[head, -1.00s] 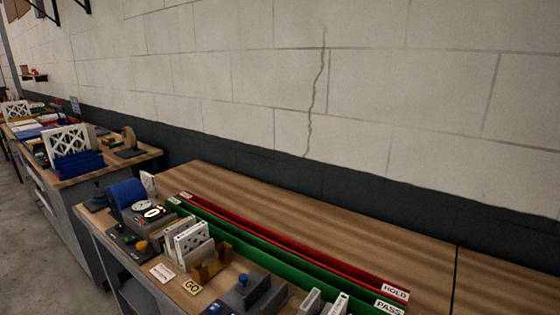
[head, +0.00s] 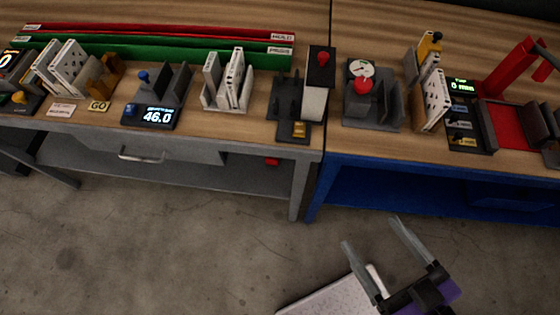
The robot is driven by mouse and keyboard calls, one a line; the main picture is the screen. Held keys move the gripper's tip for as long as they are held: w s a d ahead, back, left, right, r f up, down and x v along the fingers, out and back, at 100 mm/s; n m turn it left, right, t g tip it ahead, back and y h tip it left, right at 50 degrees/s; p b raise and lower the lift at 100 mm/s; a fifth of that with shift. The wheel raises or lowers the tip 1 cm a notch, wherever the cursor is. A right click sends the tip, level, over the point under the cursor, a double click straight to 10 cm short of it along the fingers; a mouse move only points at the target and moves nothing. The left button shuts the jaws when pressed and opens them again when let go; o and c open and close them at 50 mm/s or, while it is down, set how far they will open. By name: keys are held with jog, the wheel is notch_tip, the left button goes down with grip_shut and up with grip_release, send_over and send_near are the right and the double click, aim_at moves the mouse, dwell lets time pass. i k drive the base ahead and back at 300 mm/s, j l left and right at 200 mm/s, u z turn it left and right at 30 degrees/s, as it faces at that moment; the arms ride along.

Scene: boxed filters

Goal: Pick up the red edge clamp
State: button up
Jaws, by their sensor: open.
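No part is clearly recognisable as the red edge clamp in the head view. A tall red angled frame (head: 513,70) stands at the far right of the bench top. A small red piece (head: 271,161) shows below the front edge of the grey bench, partly hidden and too small to make out. I cannot tell if either one is the clamp. My gripper (head: 372,232) is at the bottom right, over the floor in front of the benches. Its two fingers are spread, with nothing between them, apart from both red things.
A grey bench (head: 215,178) stands left and a blue bench (head: 400,195) right. Their tops hold red and green rails (head: 160,48), white filter racks (head: 228,85), a display reading 46.0 (head: 157,116) and a dial gauge (head: 361,68). The concrete floor (head: 150,250) in front is open.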

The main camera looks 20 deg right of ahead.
aim_at(268, 160)
jog(key=k+j, duration=0.1)
jog(key=i+j+z, duration=0.2)
jog(key=j+z, duration=0.15)
jog(key=j, duration=0.45)
jog(key=i+j+z, duration=0.1)
jog(key=j+z, duration=0.25)
jog(key=j, duration=0.45)
jog(key=j+z, duration=0.35)
jog(key=j, duration=0.45)
